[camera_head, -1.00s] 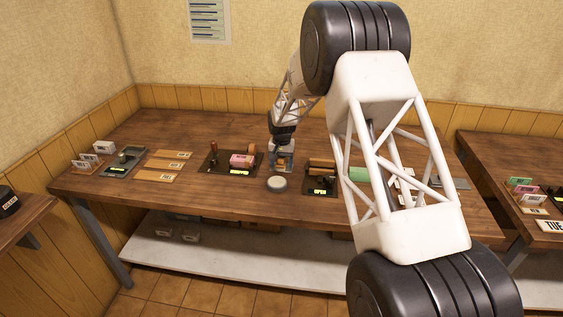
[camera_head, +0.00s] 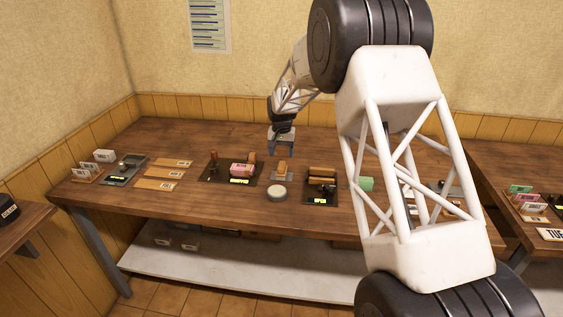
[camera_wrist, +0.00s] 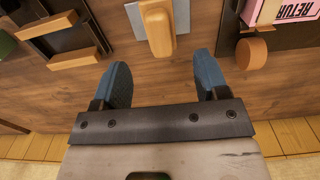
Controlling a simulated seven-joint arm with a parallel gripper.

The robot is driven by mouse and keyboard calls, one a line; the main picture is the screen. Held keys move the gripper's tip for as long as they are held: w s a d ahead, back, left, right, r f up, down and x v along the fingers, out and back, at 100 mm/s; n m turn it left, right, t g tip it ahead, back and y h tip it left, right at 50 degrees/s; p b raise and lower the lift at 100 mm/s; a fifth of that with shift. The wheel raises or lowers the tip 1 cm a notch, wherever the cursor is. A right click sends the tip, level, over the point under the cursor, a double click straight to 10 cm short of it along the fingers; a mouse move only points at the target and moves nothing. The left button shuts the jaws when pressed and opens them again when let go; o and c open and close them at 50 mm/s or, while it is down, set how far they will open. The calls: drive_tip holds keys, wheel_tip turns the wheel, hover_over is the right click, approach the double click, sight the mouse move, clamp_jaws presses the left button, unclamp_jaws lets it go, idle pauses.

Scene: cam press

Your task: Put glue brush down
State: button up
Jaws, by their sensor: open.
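The glue brush (camera_head: 282,167) appears to be the small wooden-handled piece resting on a grey plate (camera_head: 279,178) on the table. In the wrist view its wooden handle (camera_wrist: 157,27) is at the top centre, above the grey plate (camera_wrist: 183,14). My gripper (camera_head: 281,153) is open and empty, above and behind the handle in the head view. In the wrist view my gripper (camera_wrist: 165,75) shows its two blue fingers spread apart, with the handle beyond their tips. The brush's bristles cannot be made out.
A round pale-topped tin (camera_head: 276,192) stands in front of the plate. A dark tray with a pink block (camera_head: 241,170) is to the left, a dark press with wooden bars (camera_head: 321,180) to the right. Wooden strips (camera_head: 160,173) lie further left.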

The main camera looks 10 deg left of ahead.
sight(283, 165)
drive_tip(key=shift+r, duration=1.75)
drive_tip(key=s+d+r+t, duration=0.1)
drive_tip(key=s+d+r, duration=0.95)
drive_tip(key=s, duration=0.35)
drive_tip(key=s+d+r, duration=0.9)
drive_tip(key=s+d, duration=0.2)
drive_tip(key=s, duration=0.2)
drive_tip(key=s+d+f, duration=0.1)
drive_tip(key=s+d, duration=0.2)
drive_tip(key=s, duration=0.8)
drive_tip(key=s+d+f+t, duration=0.1)
drive_tip(key=s+d, duration=0.3)
drive_tip(key=s, duration=0.7)
drive_tip(key=s+d+f, duration=0.1)
drive_tip(key=s+d, duration=0.3)
drive_tip(key=s, duration=0.7)
drive_tip(key=shift+s+d+f+t, duration=0.2)
drive_tip(key=shift+s+t, duration=0.05)
drive_tip(key=shift+t, duration=0.05)
